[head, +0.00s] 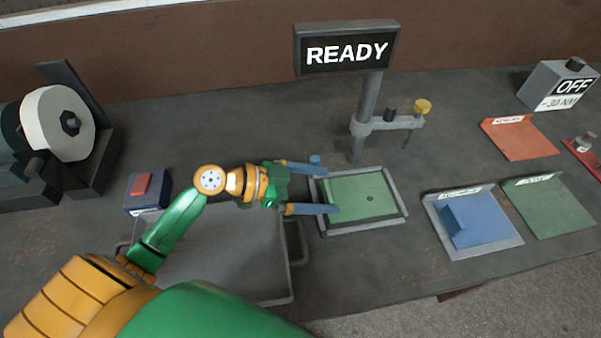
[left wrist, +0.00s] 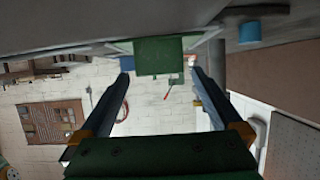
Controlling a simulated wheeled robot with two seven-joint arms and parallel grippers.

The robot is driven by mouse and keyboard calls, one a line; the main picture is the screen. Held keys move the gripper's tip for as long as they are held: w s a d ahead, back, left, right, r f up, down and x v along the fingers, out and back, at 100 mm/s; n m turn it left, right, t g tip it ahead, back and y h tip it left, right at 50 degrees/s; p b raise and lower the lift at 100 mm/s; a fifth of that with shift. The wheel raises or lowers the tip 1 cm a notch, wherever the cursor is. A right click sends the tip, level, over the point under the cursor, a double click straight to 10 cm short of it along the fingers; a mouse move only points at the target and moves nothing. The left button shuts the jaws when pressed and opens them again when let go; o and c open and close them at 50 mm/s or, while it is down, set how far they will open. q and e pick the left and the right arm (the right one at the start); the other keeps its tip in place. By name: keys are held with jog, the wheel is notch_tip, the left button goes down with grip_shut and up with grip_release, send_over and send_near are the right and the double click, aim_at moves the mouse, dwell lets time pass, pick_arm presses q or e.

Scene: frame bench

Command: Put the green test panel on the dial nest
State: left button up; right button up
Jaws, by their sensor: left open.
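The green test panel (head: 365,197) lies flat inside the grey frame of the dial nest (head: 403,203), below the READY sign. A small dark spot shows on the panel. My left gripper (head: 331,188) is open, its two blue fingers reaching over the nest's left side to the panel's left edge. Nothing is clearly clamped between them. I cannot tell whether the fingertips touch the panel. In the left wrist view the fingers (left wrist: 160,85) stand wide apart. My right gripper is out of view.
A grey tray (head: 220,265) lies under my left arm. A blue panel's tray (head: 494,247), a green mat (head: 550,207) and an orange mat (head: 520,140) lie right.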

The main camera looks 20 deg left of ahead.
pick_arm(q)
jog(key=shift+a+r+p, duration=0.15)
jog(key=shift+r+p, duration=0.7)
jog(key=shift+p, duration=0.1)
jog(key=a+b, duration=0.1)
jog(key=s+a, duration=0.1)
jog(key=s+a+b, duration=0.1)
jog(key=shift+s+a+r+b, duration=0.25)
jog(key=shift+a+b, duration=0.05)
jog(key=shift+a, duration=0.05)
jog(key=b+v, duration=0.1)
jog(key=v, duration=0.6)
jog(key=shift+r, duration=0.45)
